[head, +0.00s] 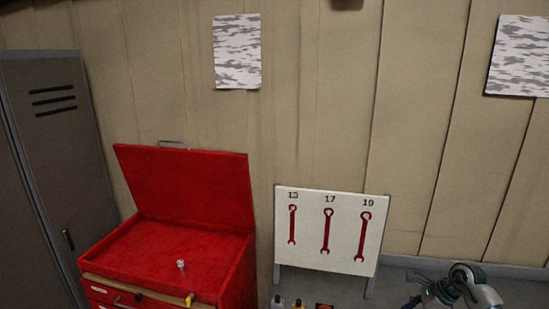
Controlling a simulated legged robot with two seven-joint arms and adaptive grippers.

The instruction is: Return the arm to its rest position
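Part of my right arm and gripper (420,291) shows at the bottom right corner, low in front of the wall. It is dark grey and light grey, small and cut off by the lower edge. I see nothing held in it, but its fingers are too unclear to tell open from shut. My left arm and gripper are not in view.
A red tool chest (236,268) with its lid raised stands at the lower left, with a small silvery piece (180,264) inside and a yellow piece (189,299) at its front edge. A white board (345,233) shows red wrenches marked 13, 17, 19. A grey locker (55,150) stands left.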

